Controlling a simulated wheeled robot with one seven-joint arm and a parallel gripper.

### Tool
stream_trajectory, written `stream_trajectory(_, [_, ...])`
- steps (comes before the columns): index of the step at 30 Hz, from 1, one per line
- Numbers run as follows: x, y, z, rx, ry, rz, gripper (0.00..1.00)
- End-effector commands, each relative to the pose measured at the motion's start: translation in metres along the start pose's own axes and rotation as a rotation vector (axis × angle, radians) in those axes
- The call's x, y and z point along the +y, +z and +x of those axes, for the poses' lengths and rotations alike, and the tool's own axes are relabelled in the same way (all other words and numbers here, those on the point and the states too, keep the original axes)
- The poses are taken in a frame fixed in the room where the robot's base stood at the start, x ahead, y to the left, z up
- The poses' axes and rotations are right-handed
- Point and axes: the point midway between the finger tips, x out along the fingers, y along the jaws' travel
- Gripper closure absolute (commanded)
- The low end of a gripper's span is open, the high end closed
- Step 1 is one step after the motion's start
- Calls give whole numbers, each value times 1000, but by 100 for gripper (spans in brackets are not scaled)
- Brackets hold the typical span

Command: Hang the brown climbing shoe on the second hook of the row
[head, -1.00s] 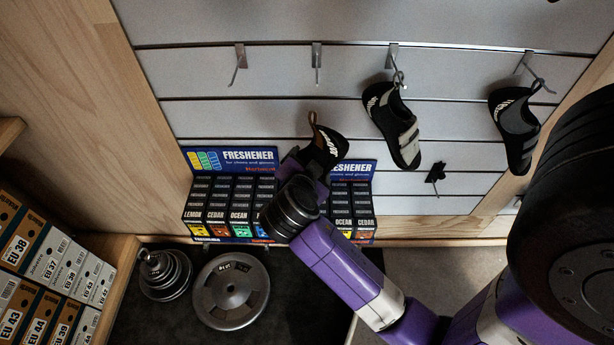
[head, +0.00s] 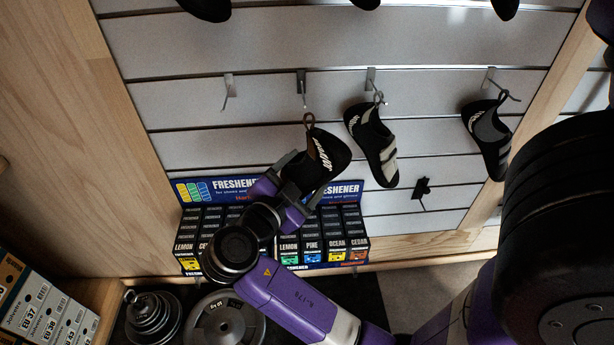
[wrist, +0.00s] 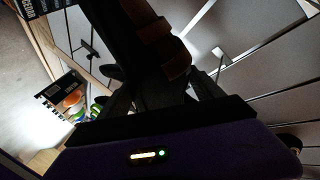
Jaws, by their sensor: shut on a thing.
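The brown climbing shoe (head: 322,160), mostly black with a brown patch and a pull loop at its top, is held in my gripper (head: 300,185). The shoe is tilted, loop upward. It also shows dark with brown straps in the wrist view (wrist: 160,40), between the fingers of my gripper (wrist: 165,95). The second hook from the left (head: 301,88) is bare and projects from the slatted wall. The loop is a little below this hook in the head view and apart from it. Their difference in depth is unclear.
The first hook (head: 229,92) is bare. A grey-black shoe (head: 373,145) hangs on the third hook, close right of the held shoe; another (head: 488,138) hangs on the fourth. Freshener boxes (head: 335,230) stand below. Weight plates (head: 222,320) lie on the floor.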

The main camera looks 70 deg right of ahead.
Motion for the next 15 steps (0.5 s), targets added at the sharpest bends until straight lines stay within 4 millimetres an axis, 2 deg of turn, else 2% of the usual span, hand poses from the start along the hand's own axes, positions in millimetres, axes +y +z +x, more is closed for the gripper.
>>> stream_trajectory(15, [-14,6,24,0,0,1,94])
